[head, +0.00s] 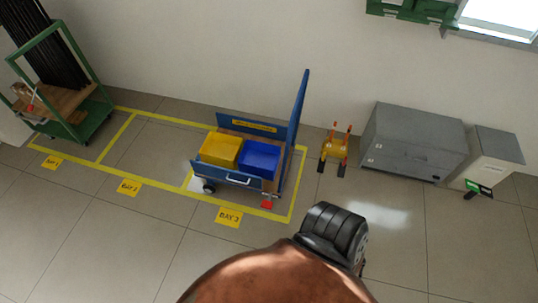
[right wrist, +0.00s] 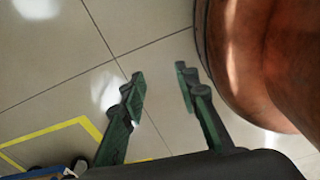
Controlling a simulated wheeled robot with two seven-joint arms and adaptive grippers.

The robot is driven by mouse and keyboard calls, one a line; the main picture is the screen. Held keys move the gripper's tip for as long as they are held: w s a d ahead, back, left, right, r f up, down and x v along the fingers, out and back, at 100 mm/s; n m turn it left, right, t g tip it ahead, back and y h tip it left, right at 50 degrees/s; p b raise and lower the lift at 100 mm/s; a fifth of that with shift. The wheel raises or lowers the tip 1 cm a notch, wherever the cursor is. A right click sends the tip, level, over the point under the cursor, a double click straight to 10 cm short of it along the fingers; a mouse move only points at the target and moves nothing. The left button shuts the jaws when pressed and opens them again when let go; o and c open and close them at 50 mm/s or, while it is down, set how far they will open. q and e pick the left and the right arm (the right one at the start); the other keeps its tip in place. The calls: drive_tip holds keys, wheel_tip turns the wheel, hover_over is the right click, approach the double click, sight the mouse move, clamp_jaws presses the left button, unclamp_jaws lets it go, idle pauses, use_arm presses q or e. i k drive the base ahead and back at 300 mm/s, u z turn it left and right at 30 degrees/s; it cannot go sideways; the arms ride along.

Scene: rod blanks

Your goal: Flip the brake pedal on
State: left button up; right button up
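The blue cart (head: 289,150) stands in the yellow-lined bay at the centre of the head view. A small red pedal (head: 267,205) sits low at its front right corner, close to the floor. Whether it is up or down is too small to tell. My right gripper (right wrist: 160,86) shows in the right wrist view with its two dark green fingers apart and nothing between them, above bare floor tiles. A blue edge of the cart (right wrist: 40,174) shows at the bottom left of that view, apart from the fingers. My left gripper is not in view.
The cart carries a yellow bin (head: 220,148) and a blue bin (head: 259,157). A green rack (head: 85,126) with black rods stands at the far left. An orange item (head: 335,150), a grey cabinet (head: 414,142) and a pale box (head: 494,157) stand to the right. The front floor is clear.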

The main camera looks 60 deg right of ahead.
sight(265, 203)
drive_tip(key=z, duration=1.6)
